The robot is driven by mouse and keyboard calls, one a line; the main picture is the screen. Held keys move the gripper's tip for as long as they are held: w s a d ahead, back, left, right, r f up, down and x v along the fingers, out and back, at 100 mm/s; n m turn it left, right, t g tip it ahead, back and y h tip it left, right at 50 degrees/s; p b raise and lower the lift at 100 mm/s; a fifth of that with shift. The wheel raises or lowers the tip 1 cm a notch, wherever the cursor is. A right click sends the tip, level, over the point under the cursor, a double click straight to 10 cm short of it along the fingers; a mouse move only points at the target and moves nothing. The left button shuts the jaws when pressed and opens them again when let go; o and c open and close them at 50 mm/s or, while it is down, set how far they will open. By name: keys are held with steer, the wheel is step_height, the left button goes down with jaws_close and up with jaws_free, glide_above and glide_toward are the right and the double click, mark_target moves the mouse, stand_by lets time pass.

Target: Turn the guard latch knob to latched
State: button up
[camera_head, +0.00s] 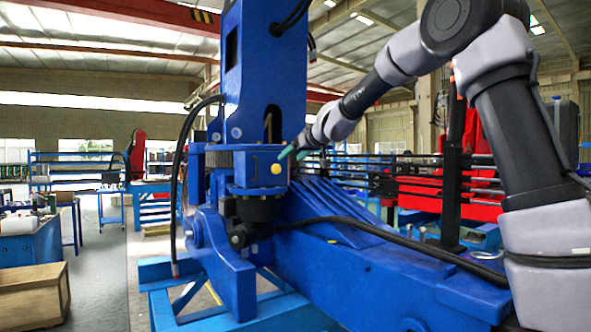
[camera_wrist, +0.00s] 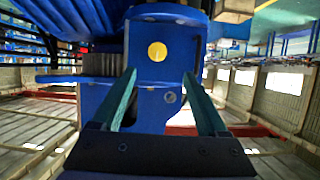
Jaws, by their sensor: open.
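The guard latch knob appears to be a small round yellow disc (camera_head: 277,168) on the front of a blue housing (camera_head: 256,186) on the blue crane stand. It also shows in the wrist view (camera_wrist: 157,51), beyond and between the fingertips, with a faint mark on its face. I cannot tell which setting it is turned to. My gripper (camera_head: 294,153) has green fingers and comes in from the upper right, beside the knob in the head view. In the wrist view my gripper (camera_wrist: 159,73) is open and empty, apart from the knob.
A black hose (camera_head: 180,170) loops down left of the blue column (camera_head: 262,70). A black cable (camera_head: 400,238) runs over the stand's blue beam (camera_head: 360,280). A wooden crate (camera_head: 34,295) stands on the floor at the lower left. The air before the knob looks clear.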

mark_target(277, 169)
steer(key=x, duration=1.1)
steer(key=shift+w, duration=0.25)
jaws_close()
